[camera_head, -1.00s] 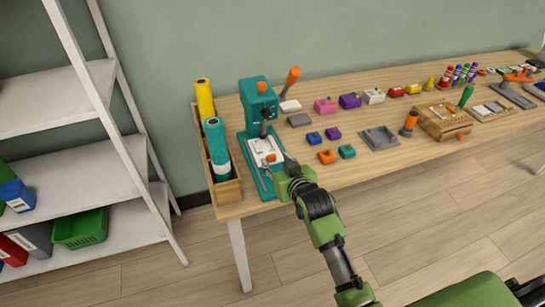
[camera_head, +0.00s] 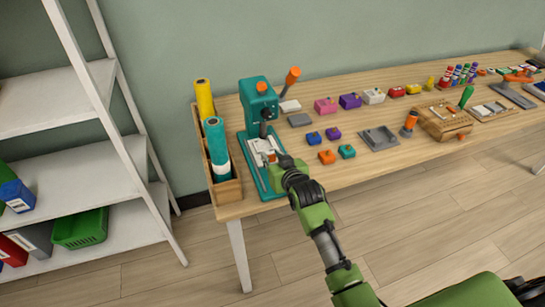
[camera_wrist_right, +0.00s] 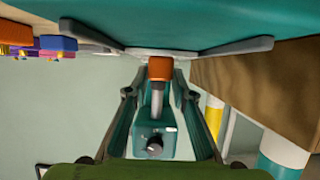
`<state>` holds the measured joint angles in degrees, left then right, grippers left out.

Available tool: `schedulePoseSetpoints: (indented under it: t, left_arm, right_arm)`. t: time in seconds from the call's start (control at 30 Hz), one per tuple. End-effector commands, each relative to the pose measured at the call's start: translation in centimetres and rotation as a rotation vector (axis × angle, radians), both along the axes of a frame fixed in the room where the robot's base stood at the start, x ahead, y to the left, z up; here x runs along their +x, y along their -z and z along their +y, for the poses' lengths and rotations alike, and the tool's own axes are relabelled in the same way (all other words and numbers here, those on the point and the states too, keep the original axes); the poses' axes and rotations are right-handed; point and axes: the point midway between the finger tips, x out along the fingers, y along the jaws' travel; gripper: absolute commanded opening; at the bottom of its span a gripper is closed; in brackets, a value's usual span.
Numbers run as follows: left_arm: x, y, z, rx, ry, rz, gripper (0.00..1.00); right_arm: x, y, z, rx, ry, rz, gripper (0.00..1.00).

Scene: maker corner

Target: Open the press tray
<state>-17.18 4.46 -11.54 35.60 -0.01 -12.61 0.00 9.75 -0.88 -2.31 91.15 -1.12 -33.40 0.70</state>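The teal press (camera_head: 257,100) stands at the left end of the wooden table. Its pale press tray (camera_head: 259,152), with an orange part on it, sits low under the press head. My right gripper (camera_head: 275,158) is at the front of this tray, close to the orange part. In the right wrist view the press head (camera_wrist_right: 155,140) and an orange block (camera_wrist_right: 160,68) show between my spread right fingers. They look apart; I cannot tell whether they touch the tray. Part of the tray is hidden behind the gripper. My left gripper is out of view.
A wooden box with a yellow roll (camera_head: 205,98) and a teal roll (camera_head: 217,145) stands left of the press. Small coloured blocks (camera_head: 350,101) and a grey fixture (camera_head: 379,138) lie to the right. A white shelf (camera_head: 70,160) is at the far left.

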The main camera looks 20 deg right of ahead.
Motion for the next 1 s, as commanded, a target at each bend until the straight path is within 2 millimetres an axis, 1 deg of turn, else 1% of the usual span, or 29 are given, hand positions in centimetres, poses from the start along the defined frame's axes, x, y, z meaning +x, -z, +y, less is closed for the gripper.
schedulePoseSetpoints:
  t: [0.07, 0.17, 0.3, 0.4, 0.5, 0.57, 0.7, 0.97, 1.0]
  left_arm:
    - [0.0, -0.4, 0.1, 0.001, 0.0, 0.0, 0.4]
    - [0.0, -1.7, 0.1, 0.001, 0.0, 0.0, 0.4]
    - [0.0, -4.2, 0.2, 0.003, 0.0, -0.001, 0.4]
    - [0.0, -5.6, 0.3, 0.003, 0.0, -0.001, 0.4]
    - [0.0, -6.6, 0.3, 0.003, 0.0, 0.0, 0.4]
    - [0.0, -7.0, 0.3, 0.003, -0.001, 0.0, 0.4]
    - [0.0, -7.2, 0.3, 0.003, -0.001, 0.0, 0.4]
    - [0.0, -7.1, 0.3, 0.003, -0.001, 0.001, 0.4]
    - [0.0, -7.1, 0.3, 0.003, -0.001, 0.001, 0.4]
  right_arm:
    - [-0.3, -0.1, 0.0, -0.001, 0.0, 0.002, 0.0]
    - [-1.5, -0.3, -0.1, -0.001, 0.0, 0.006, 0.0]
    - [-4.5, -0.4, -0.2, -0.002, -0.001, 0.01, 0.0]
    - [-6.7, -0.4, -0.2, -0.002, -0.001, 0.01, 0.0]
    - [-8.5, -0.3, -0.3, -0.002, -0.001, 0.008, 0.0]
    - [-9.3, -0.2, -0.3, -0.001, 0.0, 0.007, 0.0]
    - [-10.1, 0.0, -0.4, 0.0, 0.0, 0.004, 0.0]
    - [-10.1, 0.1, -0.4, 0.0, 0.0, 0.002, 0.0]
    - [-10.1, 0.1, -0.4, 0.0, 0.0, 0.002, 0.26]
